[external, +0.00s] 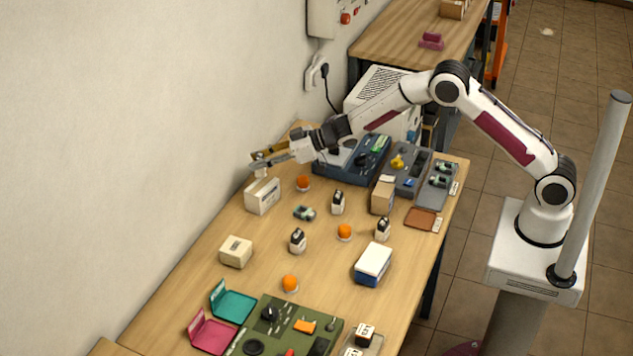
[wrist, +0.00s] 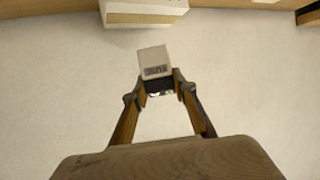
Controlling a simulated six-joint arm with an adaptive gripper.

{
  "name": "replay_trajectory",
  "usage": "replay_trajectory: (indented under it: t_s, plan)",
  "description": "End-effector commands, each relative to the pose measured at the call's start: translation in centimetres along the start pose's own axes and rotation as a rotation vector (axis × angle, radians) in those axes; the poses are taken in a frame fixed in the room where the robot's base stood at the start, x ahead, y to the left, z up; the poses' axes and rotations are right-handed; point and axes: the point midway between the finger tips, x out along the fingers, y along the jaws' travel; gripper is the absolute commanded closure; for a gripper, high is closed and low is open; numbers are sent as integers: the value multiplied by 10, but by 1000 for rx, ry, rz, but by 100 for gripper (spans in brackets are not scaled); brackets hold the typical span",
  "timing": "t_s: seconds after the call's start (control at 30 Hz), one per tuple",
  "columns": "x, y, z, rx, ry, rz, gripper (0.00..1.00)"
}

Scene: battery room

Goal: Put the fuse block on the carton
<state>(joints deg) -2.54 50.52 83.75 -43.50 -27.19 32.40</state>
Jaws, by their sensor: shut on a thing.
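My gripper (external: 258,162) is at the far left end of the table, close to the wall. In the wrist view my gripper (wrist: 159,88) is shut on a small pale fuse block (wrist: 154,60) with a dark printed label and a dark lower part. The fuse block (external: 260,173) shows only as a small pale piece under the fingers in the external view. A white carton (external: 263,197) stands on the table just below it. It also shows at the top of the wrist view (wrist: 145,17), with a tan band. I cannot tell whether block and carton touch.
A cream box (external: 236,252), orange buttons (external: 303,183), small black-and-white blocks (external: 338,203) and a brown box (external: 383,196) stand around the carton. A blue equipment case (external: 350,165) lies under my forearm. The wall is close behind. Bare tabletop lies in front of the carton.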

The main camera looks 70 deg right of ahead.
Motion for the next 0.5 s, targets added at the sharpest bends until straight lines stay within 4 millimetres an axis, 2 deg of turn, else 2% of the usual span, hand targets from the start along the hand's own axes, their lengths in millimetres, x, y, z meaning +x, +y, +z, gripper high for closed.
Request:
replay_trajectory:
  t_s: [0.27, 0.5]
  plan:
    - [1, 0, 2, 0, 0, 0, 96]
    - [10, 0, 24, 2, -1, 0, 96]
